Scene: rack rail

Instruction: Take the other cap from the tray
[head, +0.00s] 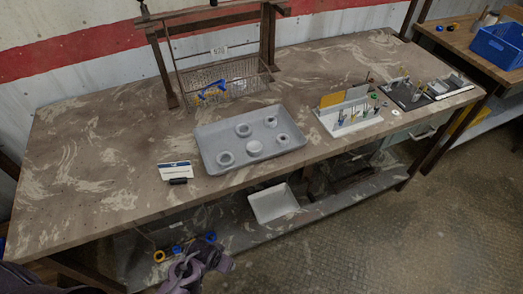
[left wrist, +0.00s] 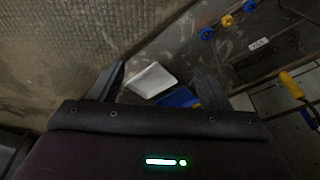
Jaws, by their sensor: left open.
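A grey tray (head: 215,138) lies on the worktable and holds several round pale pieces. A plain one without a visible hole (head: 254,148) sits near the tray's front middle. Ring-like ones with dark centres are at the front left (head: 225,158), back middle (head: 243,130), back right (head: 270,121) and right (head: 283,139). I cannot tell which are caps. My left gripper (head: 190,270) is below the table's front edge, well apart from the tray. In the left wrist view my left gripper (left wrist: 160,80) is open and empty. My right gripper is not in view.
A wire basket (head: 222,82) hangs on a frame behind the tray. A white-and-blue card (head: 175,171) stands left of it, and a parts rack (head: 348,110) stands right. A white bin (head: 273,203) sits on the lower shelf. The table's left part is clear.

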